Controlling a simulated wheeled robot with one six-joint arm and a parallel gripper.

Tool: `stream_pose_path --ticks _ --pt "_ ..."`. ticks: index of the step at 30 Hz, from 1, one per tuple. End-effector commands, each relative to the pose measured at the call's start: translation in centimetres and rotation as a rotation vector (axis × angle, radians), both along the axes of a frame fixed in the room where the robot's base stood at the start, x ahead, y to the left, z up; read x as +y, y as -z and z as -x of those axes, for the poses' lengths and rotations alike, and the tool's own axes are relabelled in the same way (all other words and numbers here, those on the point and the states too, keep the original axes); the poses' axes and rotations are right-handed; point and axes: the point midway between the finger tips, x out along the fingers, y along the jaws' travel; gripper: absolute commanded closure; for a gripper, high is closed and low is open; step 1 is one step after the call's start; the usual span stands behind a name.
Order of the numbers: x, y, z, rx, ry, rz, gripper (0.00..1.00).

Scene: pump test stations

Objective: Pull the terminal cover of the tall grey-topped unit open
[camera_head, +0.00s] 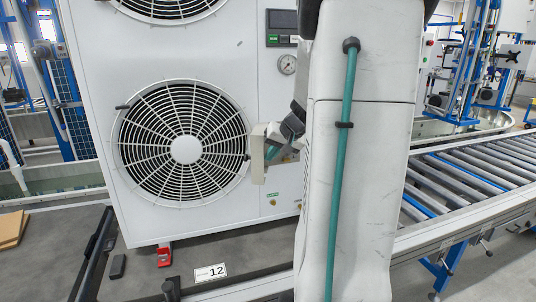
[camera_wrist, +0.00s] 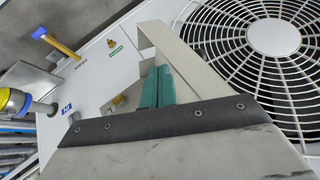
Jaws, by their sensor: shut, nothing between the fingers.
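The tall unit (camera_head: 215,55) is a white cabinet with round fan grilles; its top is out of view. Its beige terminal cover (camera_head: 257,153) stands out from the front face, right of the lower fan. In the wrist view the cover (camera_wrist: 195,65) is a bent beige panel, swung out from the face, with its lower part hidden by my gripper. My gripper (camera_wrist: 157,88) has teal fingers, shut and empty, on the inner side of the cover. In the head view the fingers (camera_head: 271,152) show just right of the cover. I cannot tell whether they touch it.
A gauge (camera_head: 287,64) and a dark display (camera_head: 282,19) are on the unit's upper right. A blue-capped valve (camera_wrist: 58,44) and a yellow-and-blue fitting (camera_wrist: 14,101) stick out near my gripper. A roller conveyor (camera_head: 470,175) runs to the right. A red block (camera_head: 164,255) sits at the unit's foot.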

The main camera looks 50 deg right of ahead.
Motion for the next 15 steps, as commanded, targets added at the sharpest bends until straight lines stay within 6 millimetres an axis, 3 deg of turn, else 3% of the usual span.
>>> stream_pose_path --ticks 9,15 --pt "0.0 -5.3 4.5 -0.003 0.004 0.004 1.0" --pt "0.2 -7.4 6.1 -0.001 0.004 0.0 1.0"
